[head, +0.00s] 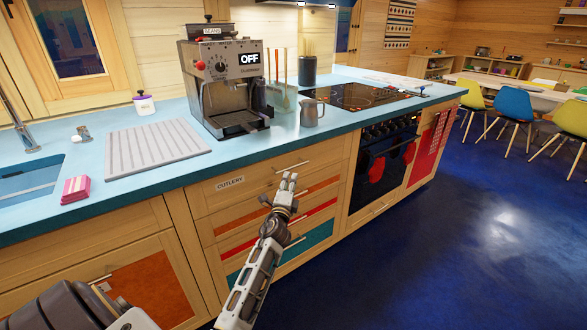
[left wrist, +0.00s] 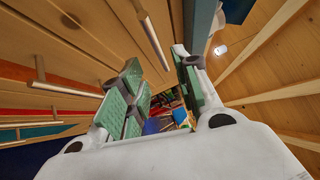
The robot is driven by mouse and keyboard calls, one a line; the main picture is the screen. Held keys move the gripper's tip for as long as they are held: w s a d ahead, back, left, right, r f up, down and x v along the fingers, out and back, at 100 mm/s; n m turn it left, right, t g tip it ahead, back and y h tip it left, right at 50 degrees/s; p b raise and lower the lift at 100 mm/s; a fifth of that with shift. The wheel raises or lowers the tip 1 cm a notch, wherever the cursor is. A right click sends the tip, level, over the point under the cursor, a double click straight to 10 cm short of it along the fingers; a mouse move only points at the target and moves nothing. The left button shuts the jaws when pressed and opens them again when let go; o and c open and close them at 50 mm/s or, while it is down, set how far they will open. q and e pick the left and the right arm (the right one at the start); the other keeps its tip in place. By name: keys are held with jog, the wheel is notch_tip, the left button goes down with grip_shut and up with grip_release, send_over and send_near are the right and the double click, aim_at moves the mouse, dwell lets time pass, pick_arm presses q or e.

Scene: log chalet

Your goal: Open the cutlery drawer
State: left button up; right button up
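The cutlery drawer (head: 250,187) is the top wooden drawer under the blue counter, with a white "CUTLERY" label. Its front looks flush and shut. Its bar handle (head: 292,166) is a thin metal rod near the counter edge. My left gripper (head: 287,181) is just in front of the drawer, a little below the handle. In the left wrist view, the left gripper's green-padded fingers (left wrist: 158,88) are apart with nothing between them. A metal bar handle (left wrist: 153,38) shows above and left of the fingers there, apart from them. My right gripper is not in view.
Lower drawers with orange, red and teal fronts (head: 310,240) sit below, with their own handles. The oven (head: 383,165) is to the right. A coffee machine (head: 226,85) and a metal jug (head: 312,112) stand on the counter (head: 290,138).

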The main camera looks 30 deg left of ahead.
aim_at(294, 167)
pick_arm(q)
jog(key=b+x, duration=0.1)
jog(key=x, duration=0.7)
jog(key=shift+w+a, duration=0.15)
jog(key=shift+w, duration=0.25)
jog(key=shift+w+r, duration=0.1)
jog(key=shift+w, duration=0.1)
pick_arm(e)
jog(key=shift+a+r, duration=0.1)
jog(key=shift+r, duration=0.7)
pick_arm(q)
jog(key=shift+c, duration=0.5)
grip_shut()
